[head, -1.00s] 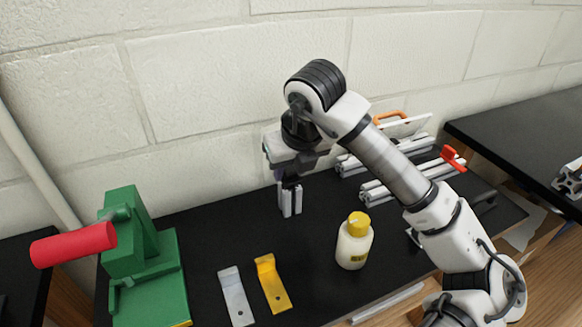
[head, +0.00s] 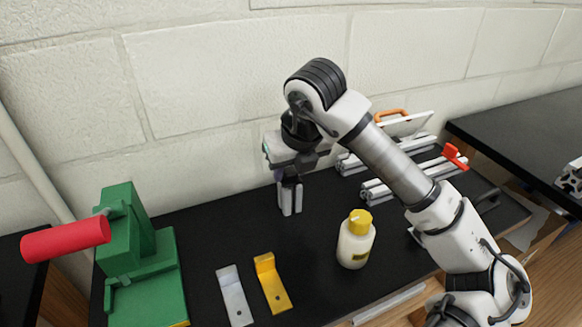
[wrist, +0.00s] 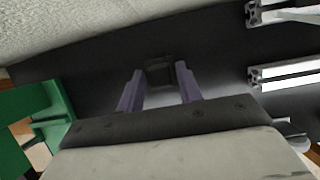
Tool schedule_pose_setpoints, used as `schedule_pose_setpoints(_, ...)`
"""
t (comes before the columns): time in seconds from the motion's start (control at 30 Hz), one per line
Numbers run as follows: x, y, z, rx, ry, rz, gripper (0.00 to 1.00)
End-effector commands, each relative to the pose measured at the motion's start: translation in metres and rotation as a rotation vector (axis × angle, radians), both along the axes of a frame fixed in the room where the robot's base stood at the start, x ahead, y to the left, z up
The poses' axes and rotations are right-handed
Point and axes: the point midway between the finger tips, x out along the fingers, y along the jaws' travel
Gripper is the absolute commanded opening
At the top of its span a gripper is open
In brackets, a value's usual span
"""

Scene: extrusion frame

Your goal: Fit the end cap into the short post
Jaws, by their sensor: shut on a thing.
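The short post (head: 290,200) is a silver slotted extrusion standing upright on the black bench near the wall in the head view. My gripper (head: 289,182) points down directly over its top. In the wrist view a dark square piece, seemingly the end cap (wrist: 160,72), sits between the two fingertips of my gripper (wrist: 160,80), which is shut on it. In the head view the end cap is hidden by the fingers. I cannot tell whether the cap is inside the post's end or just on or above it.
A green press (head: 140,260) with a red handle (head: 66,240) stands at left. Grey (head: 234,295) and yellow (head: 271,283) brackets lie in front. A yellow-capped bottle (head: 355,242) stands right of the post. Silver extrusions (head: 405,180) lie at the right rear.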

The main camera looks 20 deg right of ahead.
Motion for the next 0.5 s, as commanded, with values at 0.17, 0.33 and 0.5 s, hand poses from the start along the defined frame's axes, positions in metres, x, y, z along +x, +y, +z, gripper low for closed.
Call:
schedule_pose_setpoints(0.17,0.0000,-0.0001,-0.0061,0.000,0.000,0.000,0.14)
schedule_pose_setpoints(0.33,0.0000,-0.0001,-0.0100,0.000,0.000,0.000,0.14)
schedule_pose_setpoints(0.5,0.0000,-0.0001,-0.0094,0.000,0.000,-0.001,0.46)
